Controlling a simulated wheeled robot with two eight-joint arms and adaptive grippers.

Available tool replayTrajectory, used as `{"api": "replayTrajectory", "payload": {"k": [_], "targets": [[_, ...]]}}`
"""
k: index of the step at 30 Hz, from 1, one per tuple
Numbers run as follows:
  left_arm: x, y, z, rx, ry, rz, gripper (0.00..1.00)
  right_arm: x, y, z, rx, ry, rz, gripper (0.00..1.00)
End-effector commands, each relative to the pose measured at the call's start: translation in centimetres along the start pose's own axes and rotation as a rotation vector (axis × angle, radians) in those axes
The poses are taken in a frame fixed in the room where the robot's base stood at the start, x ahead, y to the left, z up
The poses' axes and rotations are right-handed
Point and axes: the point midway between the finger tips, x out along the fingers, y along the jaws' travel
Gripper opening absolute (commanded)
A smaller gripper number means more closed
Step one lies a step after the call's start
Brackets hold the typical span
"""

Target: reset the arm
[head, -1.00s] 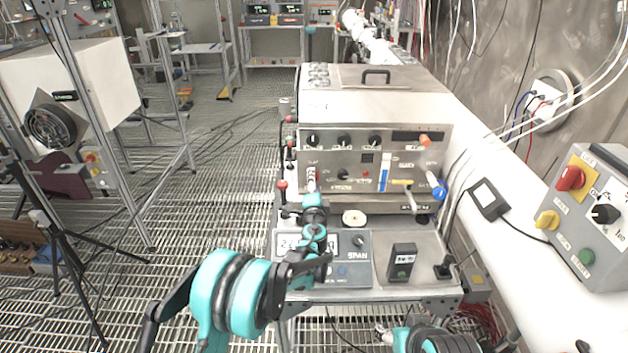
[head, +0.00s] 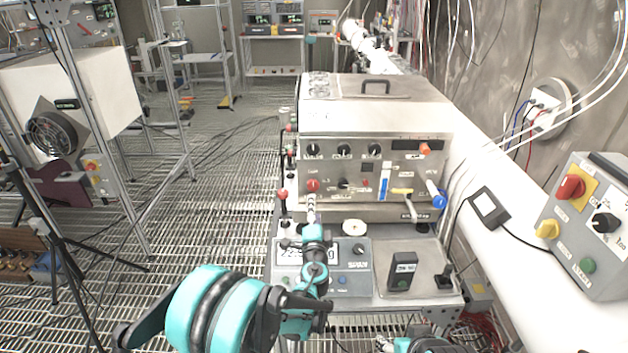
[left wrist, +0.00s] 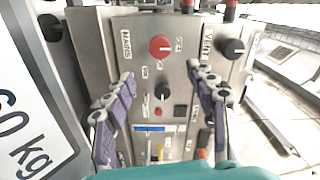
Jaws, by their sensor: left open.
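My left arm reaches up from the bottom of the head view to the steel instrument box (head: 375,100). Its gripper (head: 311,205) is just below and in front of the red knob (head: 313,185). In the left wrist view my left gripper (left wrist: 162,90) has its two purple-padded fingers spread, with nothing between the pads. The red knob (left wrist: 160,46) stands on the panel beyond the fingers, apart from them. Of my right arm only a teal link shows at the bottom edge. What seems to be its gripper (head: 385,343) is cut off there, its jaws unclear.
A scale with a display (head: 307,252) and a small dark box (head: 402,272) stand on the bench below the panel. A control box (head: 590,220) with a red switch is at the right. The grated floor to the left is free near the bench.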

Motion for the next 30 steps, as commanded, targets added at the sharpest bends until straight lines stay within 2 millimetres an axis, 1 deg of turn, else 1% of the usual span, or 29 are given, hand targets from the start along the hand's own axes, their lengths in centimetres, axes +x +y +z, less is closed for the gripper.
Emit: {"api": "replayTrajectory", "payload": {"k": [2,5,8,11,12,14,15,17,18,20,21,23,24,26,27,29,30], "targets": [[-0.1,-0.2,0.2,-0.006,-0.005,0.002,0.56,0.0,0.0,0.0,0.000,0.000,0.000,0.56],[-0.4,-1.4,1.4,-0.040,-0.036,0.011,0.56,0.0,0.0,0.0,0.000,0.000,0.000,0.56],[-1.5,-3.5,3.8,-0.113,-0.098,0.034,0.56,0.0,0.0,0.0,0.000,0.000,0.000,0.56],[-3.3,-5.8,7.0,-0.213,-0.181,0.068,0.56,0.0,0.0,0.0,0.000,0.000,0.000,0.56],[-4.3,-6.6,8.3,-0.255,-0.216,0.083,0.56,0.0,0.0,0.0,0.000,0.000,0.000,0.56],[-5.8,-7.5,10.1,-0.317,-0.267,0.108,0.56,0.0,0.0,0.0,0.000,0.000,0.000,0.56],[-6.9,-8.0,11.3,-0.358,-0.300,0.125,0.56,0.0,0.0,0.0,0.000,0.000,0.000,0.56],[-8.7,-8.6,12.9,-0.419,-0.349,0.151,0.56,0.0,0.0,0.0,0.000,0.000,0.000,0.56],[-10.0,-8.9,14.0,-0.461,-0.381,0.170,0.56,0.0,0.0,0.0,0.000,0.000,0.000,0.56],[-12.1,-9.2,15.4,-0.523,-0.428,0.199,0.56,0.0,0.0,0.0,0.000,0.000,0.000,0.56],[-13.5,-9.2,16.2,-0.563,-0.457,0.219,0.56,0.0,0.0,0.0,0.000,0.000,0.000,0.56],[-15.7,-9.1,17.3,-0.627,-0.501,0.251,0.56,0.0,0.0,0.0,0.000,0.000,0.000,0.56],[-17.3,-9.0,18.0,-0.668,-0.530,0.272,0.56,0.0,0.0,0.0,0.000,0.000,0.000,0.56],[-19.6,-8.6,18.8,-0.730,-0.571,0.307,0.56,0.0,0.0,0.0,0.000,0.000,0.000,0.56],[-21.3,-8.3,19.3,-0.771,-0.596,0.330,0.56,0.0,0.0,0.0,0.000,0.000,0.000,0.56],[-23.7,-7.7,19.8,-0.835,-0.632,0.366,0.56,0.0,0.0,0.0,0.000,0.000,0.000,0.56],[-25.3,-7.2,20.0,-0.876,-0.656,0.392,0.56,0.0,0.0,0.0,0.000,0.000,0.000,0.56]]}}
